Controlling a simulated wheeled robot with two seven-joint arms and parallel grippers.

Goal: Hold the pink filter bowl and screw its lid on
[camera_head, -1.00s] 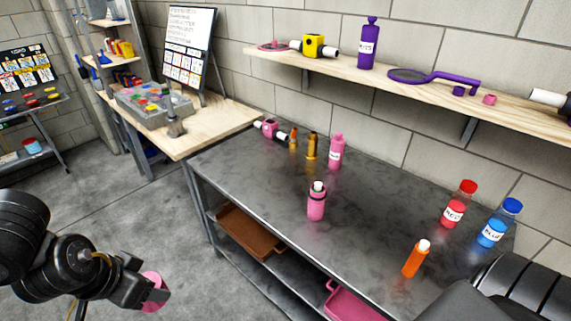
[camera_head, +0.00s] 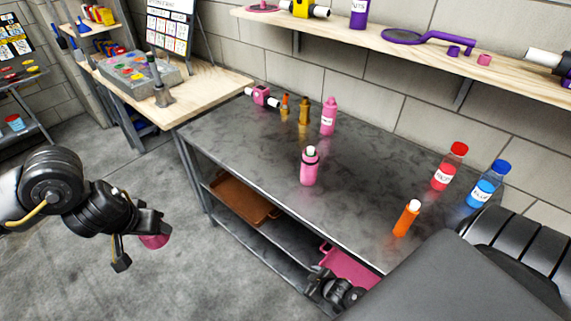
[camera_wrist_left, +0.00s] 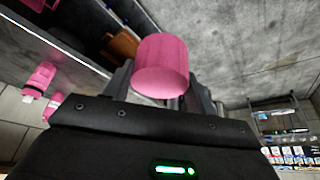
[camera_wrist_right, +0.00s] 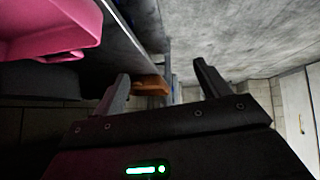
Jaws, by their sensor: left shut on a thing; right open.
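The pink filter bowl (camera_head: 155,241) is a plain pink cylinder held by my left gripper (camera_head: 145,238), off the table's left side over the floor. In the left wrist view the bowl (camera_wrist_left: 162,66) sits between the two fingers. A pink block with ports (camera_head: 262,96), which looks like the filter lid, lies at the table's back left corner. My right gripper (camera_head: 336,290) is low at the table's front, near the lower shelf. In the right wrist view its fingers (camera_wrist_right: 160,88) are apart with nothing between them.
A pink tray (camera_head: 350,268) and brown tray (camera_head: 240,200) sit below.

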